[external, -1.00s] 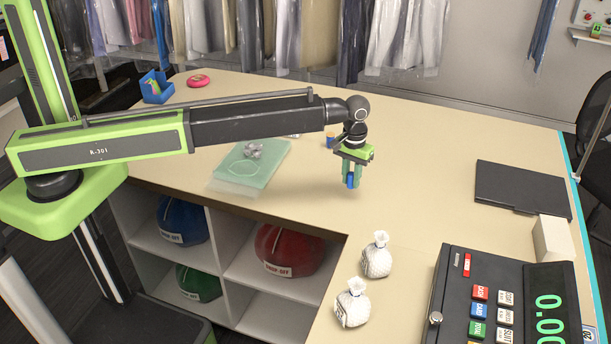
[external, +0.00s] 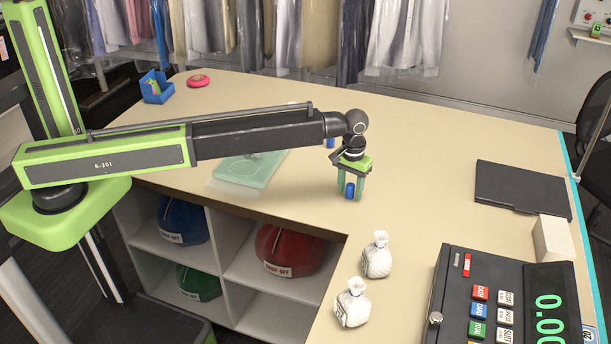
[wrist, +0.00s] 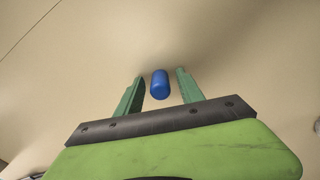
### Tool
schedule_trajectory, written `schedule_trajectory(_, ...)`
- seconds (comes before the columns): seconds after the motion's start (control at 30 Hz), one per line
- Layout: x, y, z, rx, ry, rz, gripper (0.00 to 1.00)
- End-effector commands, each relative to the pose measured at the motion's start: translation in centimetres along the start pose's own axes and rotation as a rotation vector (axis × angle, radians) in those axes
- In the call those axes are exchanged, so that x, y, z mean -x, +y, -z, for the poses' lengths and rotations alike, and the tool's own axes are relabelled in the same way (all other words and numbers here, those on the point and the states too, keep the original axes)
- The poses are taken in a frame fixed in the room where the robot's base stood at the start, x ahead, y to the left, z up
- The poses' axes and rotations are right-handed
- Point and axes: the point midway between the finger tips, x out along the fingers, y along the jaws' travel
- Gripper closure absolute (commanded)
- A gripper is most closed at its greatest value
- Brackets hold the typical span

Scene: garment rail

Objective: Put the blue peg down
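The blue peg (external: 350,190) stands on the tan counter between the two green fingers of my gripper (external: 351,188). In the wrist view the blue peg (wrist: 160,84) shows a gap to the finger on each side. My gripper (wrist: 158,92) is open there, and neither finger touches the peg. The fingers reach down close to the counter (external: 430,150) around the peg.
A green translucent mat (external: 250,170) lies left of my gripper, partly under my arm. Two white tied bags (external: 377,256) (external: 351,303) and a cash register (external: 495,305) are at the front right. A dark flat folder (external: 520,189) lies right. The counter's front edge is near the gripper.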

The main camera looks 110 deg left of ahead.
Motion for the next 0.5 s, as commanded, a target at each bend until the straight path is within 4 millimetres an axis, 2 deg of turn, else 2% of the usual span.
schedule_trajectory(0.27,0.7,0.0,0.0,0.000,0.000,0.000,0.55)
schedule_trajectory(0.37,1.9,0.0,0.0,0.000,0.000,0.000,0.55)
schedule_trajectory(0.5,4.6,0.0,0.0,0.000,0.000,0.000,0.55)
